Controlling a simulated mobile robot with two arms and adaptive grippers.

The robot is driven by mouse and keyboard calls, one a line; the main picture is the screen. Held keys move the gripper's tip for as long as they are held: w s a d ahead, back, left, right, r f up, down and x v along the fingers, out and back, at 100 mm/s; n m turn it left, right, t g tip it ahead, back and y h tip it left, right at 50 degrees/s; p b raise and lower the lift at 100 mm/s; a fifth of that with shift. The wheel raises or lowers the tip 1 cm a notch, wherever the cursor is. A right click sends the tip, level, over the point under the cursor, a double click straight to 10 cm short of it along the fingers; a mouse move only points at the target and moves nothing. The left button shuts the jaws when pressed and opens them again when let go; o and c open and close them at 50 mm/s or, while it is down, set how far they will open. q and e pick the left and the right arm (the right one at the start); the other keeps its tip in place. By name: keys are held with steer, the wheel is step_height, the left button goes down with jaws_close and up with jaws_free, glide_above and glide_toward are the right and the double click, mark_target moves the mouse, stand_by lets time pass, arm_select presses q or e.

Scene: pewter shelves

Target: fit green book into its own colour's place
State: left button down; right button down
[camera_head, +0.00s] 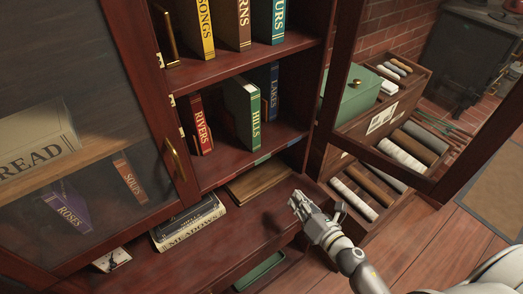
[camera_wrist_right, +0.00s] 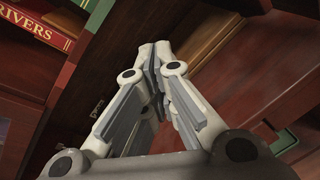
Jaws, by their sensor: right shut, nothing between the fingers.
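The green book HILLS (camera_head: 255,118) stands on the middle shelf of the open cabinet, between the red book RIVERS (camera_head: 202,125) and the blue book LAKES (camera_head: 272,92). Its spine faces out, close behind the green strip (camera_head: 262,159) on the shelf's front edge. The strip also shows in the right wrist view (camera_wrist_right: 66,76). My right gripper (camera_head: 297,203) is shut and empty, below and in front of that shelf, apart from the book. In the wrist view its fingertips (camera_wrist_right: 155,50) meet with nothing between them. My left gripper is not in view.
Lying books, including MEADOWS (camera_head: 190,228), rest on the ledge left of my gripper. A glass door (camera_head: 85,150) stands at left, another door frame at right. Open drawers with rolls (camera_head: 385,165) lie beyond. The ledge before my gripper is mostly clear.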

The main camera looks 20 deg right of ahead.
step_height(320, 180, up, 11)
steer(key=a+n+t+y, duration=0.1)
steer(key=a+n+y, duration=0.15)
steer(key=n, duration=0.55)
steer(key=p, duration=0.4)
glide_toward(249, 137)
steer(key=shift+n, duration=0.3)
steer(key=w, duration=0.1)
steer(key=w+f, duration=0.1)
steer(key=w, duration=0.1)
steer(key=w+f, duration=0.1)
steer(key=shift+w+a, duration=0.25)
steer(key=shift+w, duration=0.05)
steer(key=shift+w+a, duration=0.2)
steer(key=shift+w, duration=0.4)
steer(key=b+x, duration=0.2)
steer(key=x, duration=0.3)
steer(key=shift+w+a, duration=0.15)
steer(key=shift+w, duration=0.2)
